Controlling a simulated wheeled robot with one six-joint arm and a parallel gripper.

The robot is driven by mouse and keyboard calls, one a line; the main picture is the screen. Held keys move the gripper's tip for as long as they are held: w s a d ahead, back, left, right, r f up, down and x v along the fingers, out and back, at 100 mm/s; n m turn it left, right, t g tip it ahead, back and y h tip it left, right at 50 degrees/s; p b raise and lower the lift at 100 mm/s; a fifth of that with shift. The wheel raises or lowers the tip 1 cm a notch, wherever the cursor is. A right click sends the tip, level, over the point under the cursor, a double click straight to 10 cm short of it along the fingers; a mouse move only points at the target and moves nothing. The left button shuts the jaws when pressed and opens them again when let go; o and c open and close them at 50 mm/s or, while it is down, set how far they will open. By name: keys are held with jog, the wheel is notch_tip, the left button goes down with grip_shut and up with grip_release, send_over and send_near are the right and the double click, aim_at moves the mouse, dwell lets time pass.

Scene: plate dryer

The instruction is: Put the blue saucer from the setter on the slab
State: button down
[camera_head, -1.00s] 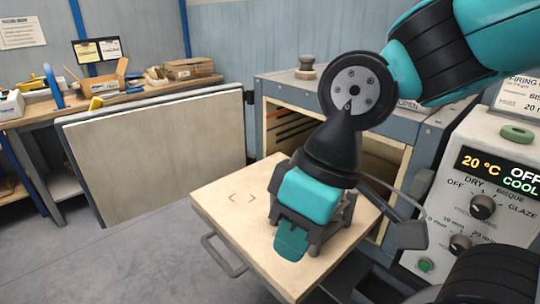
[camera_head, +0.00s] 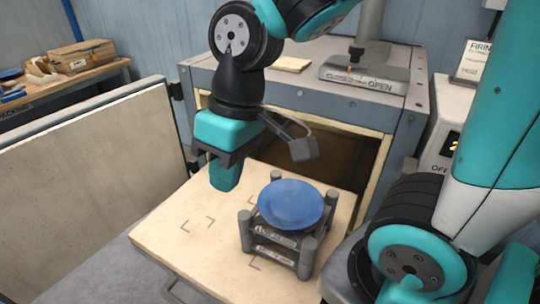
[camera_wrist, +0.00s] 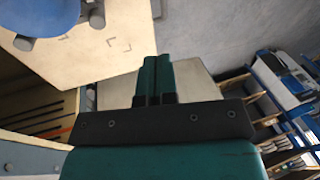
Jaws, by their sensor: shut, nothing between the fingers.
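The blue saucer (camera_head: 291,203) lies flat on top of the grey setter (camera_head: 246,233), a small rack with corner posts. The setter stands on the right part of the cream slab (camera_head: 165,240), which sticks out of the open dryer. Dark corner marks show on the slab's bare part, left of the setter. My gripper (camera_head: 223,180) is shut and empty, up and left of the saucer, apart from it. In the wrist view the closed teal fingers (camera_wrist: 153,75) show, with the saucer (camera_wrist: 42,17) cut off at the upper left and the slab (camera_wrist: 92,42) beside it.
The dryer (camera_head: 390,130) stands open behind the slab, its dark chamber facing out. Its pale open door (camera_head: 90,165) is at the left. A wooden bench (camera_head: 95,67) with boxes is further back. The slab's left part is clear.

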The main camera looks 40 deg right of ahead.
jog(key=w+d+f+m+g+h+p, duration=0.15)
jog(key=w+d+m+p, duration=0.25)
jog(key=w+d, duration=0.45)
jog(key=w+d+f+m+g+h+p, duration=0.1)
jog(key=w+d+f+m+p, duration=0.2)
jog(key=w+d, duration=0.55)
jog(key=shift+s+a+f+p, duration=0.1)
jog(key=shift+s+f+p, duration=0.9)
jog(key=shift+f, duration=0.7)
jog(key=shift+s+a+f+p, duration=0.1)
jog(key=shift+s+f+p, duration=0.55)
jog(key=shift+s+f, duration=0.9)
jog(key=shift+s+a+f+p, duration=0.1)
jog(key=shift+s+f+p, duration=0.8)
jog(key=shift+f, duration=0.95)
jog(key=shift+s, duration=0.1)
